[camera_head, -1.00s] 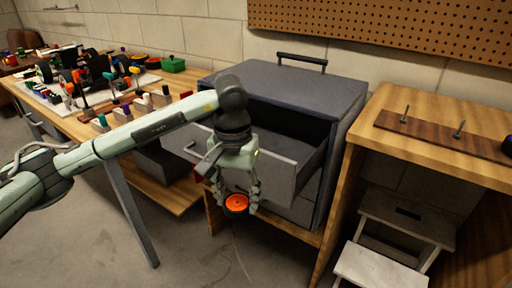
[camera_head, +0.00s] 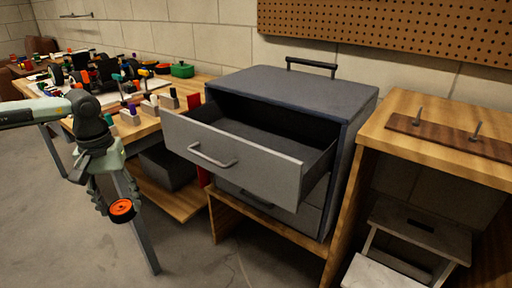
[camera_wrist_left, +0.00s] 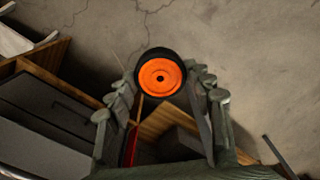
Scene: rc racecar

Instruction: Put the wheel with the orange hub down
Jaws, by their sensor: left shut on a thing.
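The wheel with the orange hub (camera_head: 121,210) has a black tyre and hangs in my left gripper (camera_head: 110,200), in front of the workbench at the left of the head view. In the left wrist view the wheel (camera_wrist_left: 160,77) sits between the fingertips of the gripper (camera_wrist_left: 162,90), its orange face towards the camera. The gripper is shut on it, with bare floor below. My right gripper is not in view.
A grey cabinet (camera_head: 305,85) has its top drawer (camera_head: 225,150) pulled open. The workbench (camera_head: 205,82) at the left carries a car and several small parts. A step stool (camera_head: 420,230) stands at the right under a wooden bench (camera_head: 440,110). The front floor is clear.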

